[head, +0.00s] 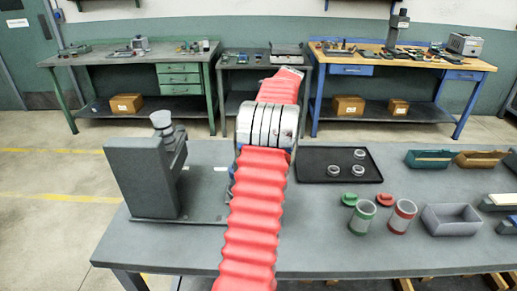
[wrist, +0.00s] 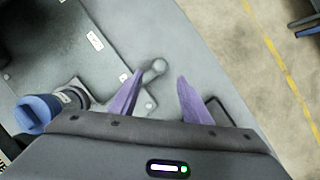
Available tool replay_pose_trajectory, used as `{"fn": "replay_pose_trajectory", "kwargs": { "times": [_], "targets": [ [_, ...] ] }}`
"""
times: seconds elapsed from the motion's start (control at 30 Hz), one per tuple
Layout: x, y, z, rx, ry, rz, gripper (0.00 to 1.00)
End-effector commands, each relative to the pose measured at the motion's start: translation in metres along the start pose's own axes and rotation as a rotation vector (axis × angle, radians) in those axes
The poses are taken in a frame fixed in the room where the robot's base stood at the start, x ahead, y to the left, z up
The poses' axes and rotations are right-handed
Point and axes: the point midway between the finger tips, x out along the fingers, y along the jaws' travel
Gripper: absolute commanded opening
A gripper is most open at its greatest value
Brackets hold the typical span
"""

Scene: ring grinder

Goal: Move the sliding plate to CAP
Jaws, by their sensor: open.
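The grinder (head: 145,175) is a dark grey block with a pale grey cup on top, standing on a flat base at the left of the table in the head view. In the wrist view a small round grey knob (wrist: 158,66) on a short stem lies just beyond my fingertips; I take it as the sliding plate's handle. White labels (wrist: 95,41) sit on the grey surface left of it, too small to read. My gripper (wrist: 160,76) is open, its two purple fingers on either side of the stem's line. I cannot tell whether they touch it. In the head view my arm hides the gripper and plate.
A black tray (head: 313,171) with several small rings lies right of my arm. A green-marked jar (head: 362,217), a red-marked jar (head: 401,216) and a grey bin (head: 451,220) stand further right. A blue-ended part (wrist: 38,112) is at lower left in the wrist view.

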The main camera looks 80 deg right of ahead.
Motion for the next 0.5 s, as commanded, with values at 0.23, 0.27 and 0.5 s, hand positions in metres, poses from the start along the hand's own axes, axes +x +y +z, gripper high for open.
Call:
{"fn": "replay_pose_trajectory", "kwargs": {
  "times": [0.23,0.27,0.5],
  "targets": [
    [0.040,0.001,0.001,-0.001,0.001,0.002,0.43],
    [0.045,0.001,0.000,-0.001,0.001,0.002,0.43],
    [0.081,0.001,0.001,-0.001,0.000,0.001,0.43]
  ]
}}
